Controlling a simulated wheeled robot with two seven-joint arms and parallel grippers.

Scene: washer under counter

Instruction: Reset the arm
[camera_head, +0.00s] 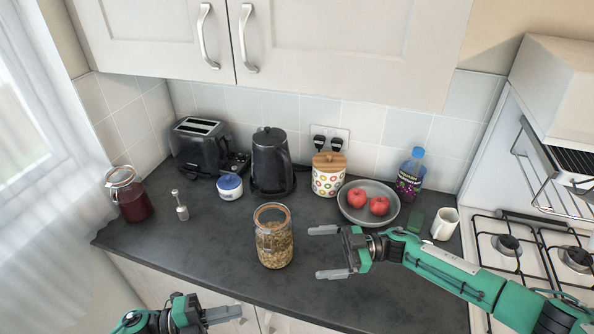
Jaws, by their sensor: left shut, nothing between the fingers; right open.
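My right gripper (328,252) reaches in from the right over the dark counter (190,245). Its two fingers are apart, pointing left, with nothing between them. A glass jar (274,245) with grainy contents stands upright just left of these fingers, apart from them as far as I can tell. My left gripper (235,313) is low in the picture, in front of the counter's front edge. It is shut and empty, its fingers pointing right. Most of the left arm is out of view.
A bowl (354,216) with two red apples, a patterned canister (328,175), a bottle (410,175) and a white mug (445,223) stand behind my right arm. A black kettle (271,165), toaster (203,145) and red jar (130,197) stand further left. The hob (510,245) is at right.

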